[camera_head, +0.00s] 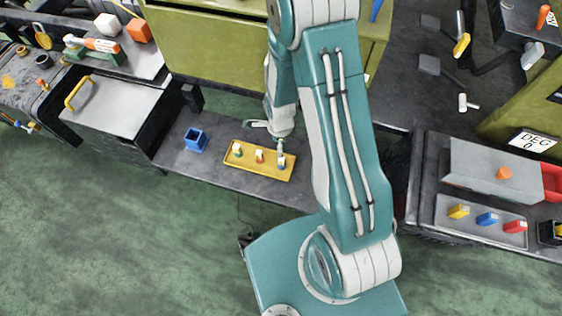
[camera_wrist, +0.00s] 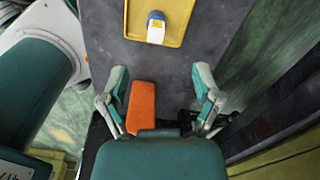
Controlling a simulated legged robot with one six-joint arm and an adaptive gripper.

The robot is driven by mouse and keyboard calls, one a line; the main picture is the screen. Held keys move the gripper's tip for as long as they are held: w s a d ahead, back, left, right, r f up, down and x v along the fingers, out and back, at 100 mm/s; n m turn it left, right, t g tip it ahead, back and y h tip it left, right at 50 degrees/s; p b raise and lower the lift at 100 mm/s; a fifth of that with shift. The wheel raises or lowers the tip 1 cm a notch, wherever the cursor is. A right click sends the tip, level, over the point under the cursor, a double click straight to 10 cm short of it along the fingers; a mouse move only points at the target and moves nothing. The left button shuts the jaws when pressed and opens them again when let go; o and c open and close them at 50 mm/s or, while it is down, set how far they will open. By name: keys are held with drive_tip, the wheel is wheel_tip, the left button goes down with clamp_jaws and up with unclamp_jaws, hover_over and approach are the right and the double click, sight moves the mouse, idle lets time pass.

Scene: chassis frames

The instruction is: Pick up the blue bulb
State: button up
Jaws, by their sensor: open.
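The blue bulb (camera_head: 282,165), white with a blue part, stands at the right end of a yellow tray (camera_head: 222,167). In the wrist view the blue bulb (camera_wrist: 156,29) is at the top, near the end of the tray (camera_wrist: 132,28). A green bulb (camera_head: 237,150) and an orange bulb (camera_head: 259,156) stand to its left on the tray. My gripper (camera_head: 281,148) is over the right part of the tray, close to the blue bulb. In the wrist view my gripper (camera_wrist: 160,74) is open, fingers wide apart, with nothing held; the bulb is ahead of the fingertips.
A blue open box (camera_head: 196,140) stands left of the tray on the dark bench (camera_head: 180,163). An orange block (camera_wrist: 141,106) shows below the fingers in the wrist view. An olive cabinet (camera_head: 205,45) rises behind the bench. My arm hides the bench's right part.

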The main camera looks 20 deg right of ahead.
sight(282, 159)
wheel_tip(282, 159, down, 5)
drive_tip(key=shift+d+r, duration=0.15)
drive_tip(key=f, duration=0.5)
drive_tip(key=shift+s, duration=0.3)
clamp_jaws()
